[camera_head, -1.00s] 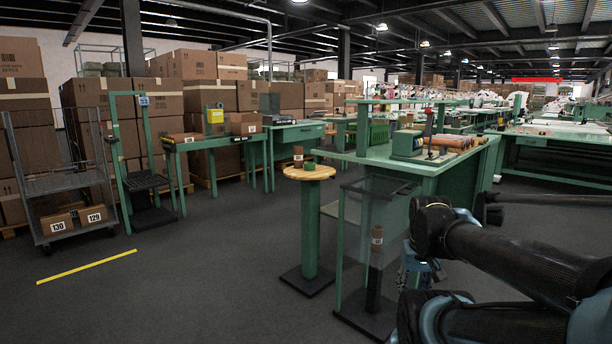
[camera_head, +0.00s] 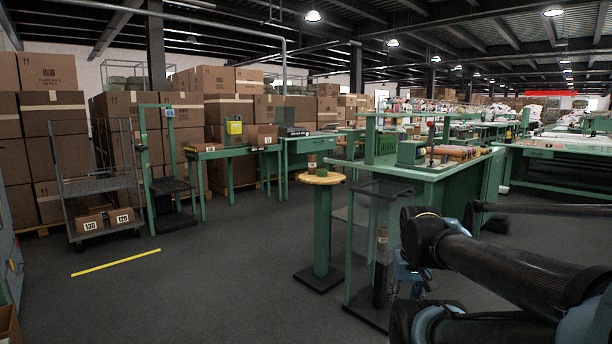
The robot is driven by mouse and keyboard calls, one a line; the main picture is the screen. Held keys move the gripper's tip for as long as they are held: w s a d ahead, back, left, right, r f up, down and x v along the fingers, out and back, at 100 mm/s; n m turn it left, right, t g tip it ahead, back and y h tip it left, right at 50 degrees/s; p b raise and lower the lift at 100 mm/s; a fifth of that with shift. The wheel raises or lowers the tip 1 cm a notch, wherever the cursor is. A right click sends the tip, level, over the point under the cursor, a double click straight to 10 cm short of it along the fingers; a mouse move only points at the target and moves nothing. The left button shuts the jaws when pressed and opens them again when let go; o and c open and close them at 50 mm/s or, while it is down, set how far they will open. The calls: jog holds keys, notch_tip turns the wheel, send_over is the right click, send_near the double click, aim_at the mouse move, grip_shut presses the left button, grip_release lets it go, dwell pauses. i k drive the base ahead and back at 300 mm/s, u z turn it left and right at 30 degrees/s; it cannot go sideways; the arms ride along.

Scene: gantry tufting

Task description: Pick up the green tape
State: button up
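A small green roll, which looks like the green tape (camera_head: 321,172), sits on the round wooden top (camera_head: 324,180) of a green pedestal. A brown cylinder with a pale label (camera_head: 311,163) stands beside it on the left. Dark links of my arm fill the lower right of the view, to the right of the pedestal and apart from it. My gripper cannot be made out; its fingers do not show.
A wire cart (camera_head: 95,183) stands left. The floor (camera_head: 225,275) left of the pedestal is clear.

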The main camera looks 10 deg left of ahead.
aim_at(321, 172)
jog(key=u, duration=0.5)
jog(key=i, duration=1)
jog(key=u, duration=0.6)
jog(key=i, duration=1.1)
jog(key=z, duration=0.65)
jog(key=i, duration=1.2)
jog(key=z, duration=0.6)
